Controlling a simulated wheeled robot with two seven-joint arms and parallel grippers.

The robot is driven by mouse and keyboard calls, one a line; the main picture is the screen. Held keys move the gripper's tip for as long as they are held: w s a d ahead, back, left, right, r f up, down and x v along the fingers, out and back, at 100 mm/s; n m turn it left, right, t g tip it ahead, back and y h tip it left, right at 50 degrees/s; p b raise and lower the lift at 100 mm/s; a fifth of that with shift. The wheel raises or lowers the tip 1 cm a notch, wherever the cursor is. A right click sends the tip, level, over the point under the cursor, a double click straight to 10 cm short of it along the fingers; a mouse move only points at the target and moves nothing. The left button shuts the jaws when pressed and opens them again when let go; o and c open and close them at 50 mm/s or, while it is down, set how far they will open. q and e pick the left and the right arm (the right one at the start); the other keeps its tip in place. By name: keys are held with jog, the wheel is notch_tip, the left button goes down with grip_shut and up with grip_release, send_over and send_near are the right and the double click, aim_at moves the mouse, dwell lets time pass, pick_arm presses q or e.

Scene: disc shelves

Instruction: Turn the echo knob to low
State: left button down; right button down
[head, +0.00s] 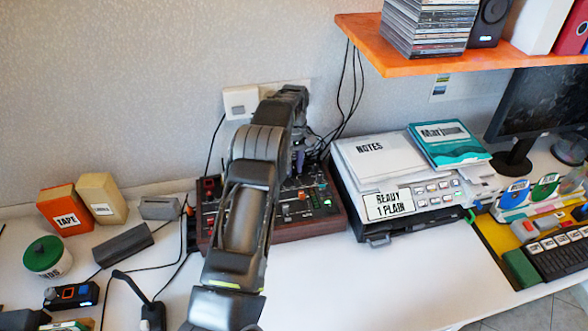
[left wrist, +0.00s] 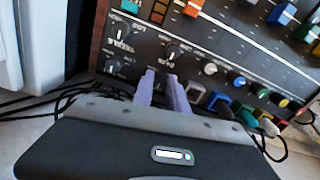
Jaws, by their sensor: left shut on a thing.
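The mixer (head: 325,222), a dark panel with a reddish-brown wooden case, stands on the white desk, partly hidden behind my left arm. My left gripper (head: 298,163) reaches down over its back part. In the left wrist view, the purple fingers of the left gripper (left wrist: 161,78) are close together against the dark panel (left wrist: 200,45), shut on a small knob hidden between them. Dark knobs with white marks show just above the fingers (left wrist: 172,51) and to the left (left wrist: 119,31). I cannot read their labels. My right gripper is in neither view.
Coloured knobs (left wrist: 239,82) and plugged cables lie right of the fingers in the left wrist view. A printer (head: 400,205) with notes stands right of the mixer. An orange shelf (head: 400,65) overhangs the back right. Free desk (head: 350,285) lies in front.

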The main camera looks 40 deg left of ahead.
pick_arm(q)
jog(key=n+b, duration=0.1)
jog(key=n, duration=0.5)
jog(key=shift+w, duration=0.1)
dwell(0.3)
jog(key=c, duration=1.3)
grip_release()
jog(key=shift+r, duration=0.1)
